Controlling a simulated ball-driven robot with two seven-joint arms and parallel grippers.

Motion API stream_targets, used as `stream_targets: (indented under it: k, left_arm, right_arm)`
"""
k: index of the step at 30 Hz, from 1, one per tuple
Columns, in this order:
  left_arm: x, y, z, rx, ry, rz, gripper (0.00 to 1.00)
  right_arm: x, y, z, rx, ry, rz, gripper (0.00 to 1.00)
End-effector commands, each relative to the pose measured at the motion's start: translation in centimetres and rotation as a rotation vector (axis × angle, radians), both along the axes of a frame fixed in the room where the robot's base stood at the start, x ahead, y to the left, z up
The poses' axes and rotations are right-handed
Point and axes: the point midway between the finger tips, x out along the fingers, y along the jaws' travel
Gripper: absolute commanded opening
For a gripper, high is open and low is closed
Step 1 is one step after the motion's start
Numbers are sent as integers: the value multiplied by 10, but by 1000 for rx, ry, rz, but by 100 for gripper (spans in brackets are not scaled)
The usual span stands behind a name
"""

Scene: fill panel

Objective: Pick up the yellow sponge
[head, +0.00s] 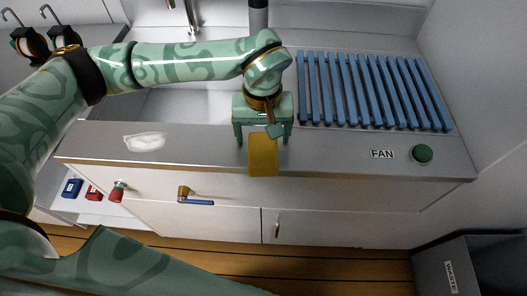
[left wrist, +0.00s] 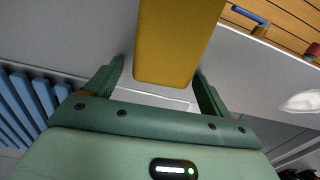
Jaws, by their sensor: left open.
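The yellow sponge (head: 263,158) is a flat block at the front edge of the grey counter, its near end reaching that edge. My left gripper (head: 263,138) is open above the counter, at the sponge's far end, fingers pointing toward it. In the left wrist view the sponge (left wrist: 178,38) runs in from the top, its end between the two spread fingers (left wrist: 159,68). A narrow gap shows on the left side; on the right, sponge and fingertip look very close, and I cannot tell if they touch. My right gripper is not in view.
A blue slatted rack (head: 372,90) lies to the right. A green button (head: 422,153) sits beside a FAN label. A white cloth-like patch (head: 145,142) lies left on the counter. A waste bin (head: 478,265) stands lower right.

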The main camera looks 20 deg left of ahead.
Motion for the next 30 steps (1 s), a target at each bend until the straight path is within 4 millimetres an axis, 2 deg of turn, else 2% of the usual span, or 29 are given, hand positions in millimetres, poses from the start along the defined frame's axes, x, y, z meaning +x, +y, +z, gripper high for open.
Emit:
stream_targets:
  k: [3, 4, 6, 9, 11, 12, 20, 23, 26, 30]
  left_arm:
    - [0, 0, 1, -1, -1, 0, 82]
    - [0, 0, 1, -1, -1, 0, 76]
    - [0, 0, 1, -1, -1, 0, 57]
    - [0, 0, 1, 0, 0, 0, 34]
    - [0, 0, 1, 0, 0, 0, 34]
    - [0, 0, 1, 0, 0, 0, 31]
    - [0, 0, 6, -1, -1, 0, 31]
    - [1, 0, 18, 0, -5, 0, 31]
    - [1, 0, 40, 0, -9, 1, 31]
    - [-28, -9, 75, -2, -9, -6, 31]
  right_arm:
    - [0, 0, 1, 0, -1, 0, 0]
    - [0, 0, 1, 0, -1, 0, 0]
    - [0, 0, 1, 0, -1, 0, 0]
    - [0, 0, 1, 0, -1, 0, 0]
    - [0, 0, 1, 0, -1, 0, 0]
    - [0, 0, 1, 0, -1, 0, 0]
    - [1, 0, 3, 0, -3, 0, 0]
    - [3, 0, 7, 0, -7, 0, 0]
    - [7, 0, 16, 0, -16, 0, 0]
    - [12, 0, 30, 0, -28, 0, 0]
